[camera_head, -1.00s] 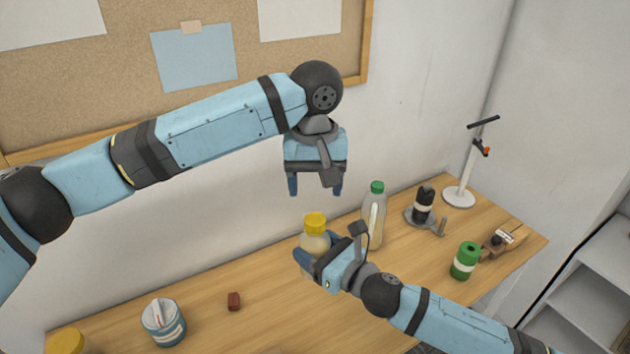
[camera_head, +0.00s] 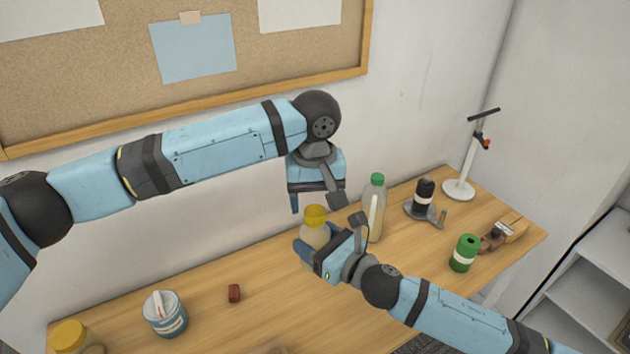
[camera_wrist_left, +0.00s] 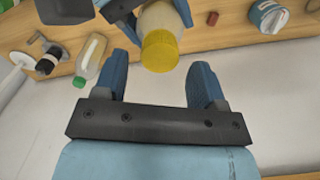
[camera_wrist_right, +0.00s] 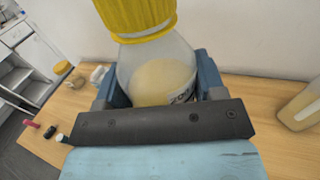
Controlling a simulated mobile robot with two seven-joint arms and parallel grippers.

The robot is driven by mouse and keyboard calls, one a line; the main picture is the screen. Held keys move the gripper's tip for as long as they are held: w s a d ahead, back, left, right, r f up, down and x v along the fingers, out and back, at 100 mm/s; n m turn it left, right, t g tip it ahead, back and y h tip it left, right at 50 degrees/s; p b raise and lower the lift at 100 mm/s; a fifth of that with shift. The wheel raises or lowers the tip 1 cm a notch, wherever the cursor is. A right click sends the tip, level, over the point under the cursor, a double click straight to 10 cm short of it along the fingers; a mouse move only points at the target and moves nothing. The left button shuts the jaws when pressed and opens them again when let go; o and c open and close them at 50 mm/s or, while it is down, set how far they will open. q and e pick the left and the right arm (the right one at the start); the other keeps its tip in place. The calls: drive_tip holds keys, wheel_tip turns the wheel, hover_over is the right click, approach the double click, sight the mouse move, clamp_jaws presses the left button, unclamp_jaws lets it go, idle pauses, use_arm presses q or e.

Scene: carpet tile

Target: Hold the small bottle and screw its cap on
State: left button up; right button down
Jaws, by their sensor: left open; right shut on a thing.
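The small bottle (camera_head: 313,236) is clear with pale contents, and a yellow cap (camera_head: 316,213) sits on its neck. How tightly the cap is on cannot be told. My right gripper (camera_wrist_right: 160,85) is shut around the bottle's body and holds it upright above the table; the bottle also fills the right wrist view (camera_wrist_right: 158,62). My left gripper (camera_wrist_left: 160,68) is open and empty, just above the cap. In the left wrist view the yellow cap (camera_wrist_left: 160,51) lies between the fingertips, with gaps at both sides.
A green-capped bottle (camera_head: 376,208) stands close behind my right gripper. A black-topped item (camera_head: 424,195), a green can (camera_head: 464,253), a wooden block tool (camera_head: 503,235) and a white stand (camera_head: 460,187) are at right. A blue-white tub (camera_head: 164,314) and red-brown block (camera_head: 234,293) are at left.

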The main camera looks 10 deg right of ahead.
sight(315, 239)
use_arm(q)
drive_tip(key=shift+f, duration=1.2)
drive_tip(key=c, duration=0.9)
drive_tip(key=shift+c, duration=0.3)
